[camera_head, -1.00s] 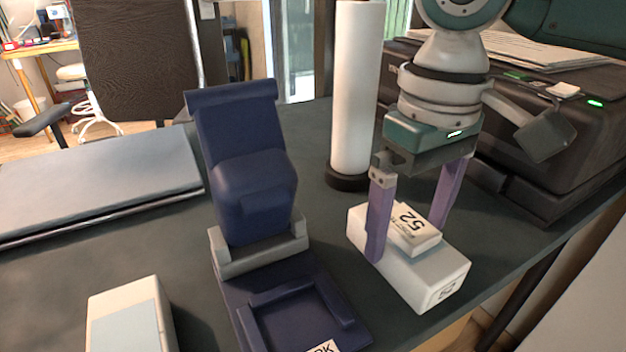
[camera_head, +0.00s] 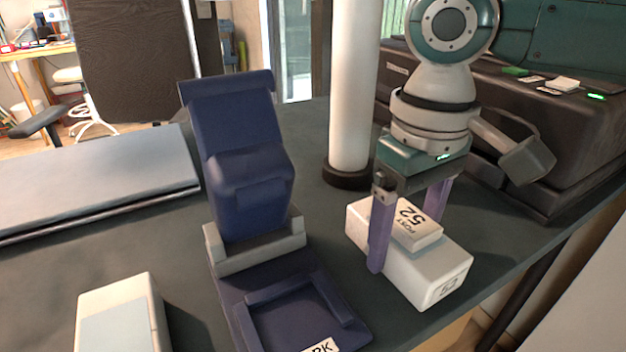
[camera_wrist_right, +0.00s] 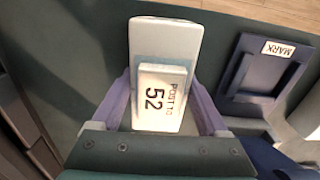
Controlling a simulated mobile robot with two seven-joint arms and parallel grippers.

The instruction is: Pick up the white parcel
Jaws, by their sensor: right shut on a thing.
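The white parcel (camera_head: 450,262) is a long white box marked 52 on its near end, on the dark table. A small white block (camera_head: 417,228) lettered POST and 52 lies on its top; it also shows in the right wrist view (camera_wrist_right: 162,98). My right gripper (camera_head: 402,240) has its purple fingers down along both long sides of the parcel, shut on it. The far fingertip is hidden behind the parcel. In the right wrist view the parcel (camera_wrist_right: 165,45) lies between the fingers. My left gripper is not in view.
A dark blue stand with a tray (camera_head: 290,312) labelled in part "RK" stands left of the parcel. A white cylinder (camera_head: 352,95) on a black base stands behind. A box with a pale top (camera_head: 120,318) is at front left. A dark machine (camera_head: 575,130) is at right.

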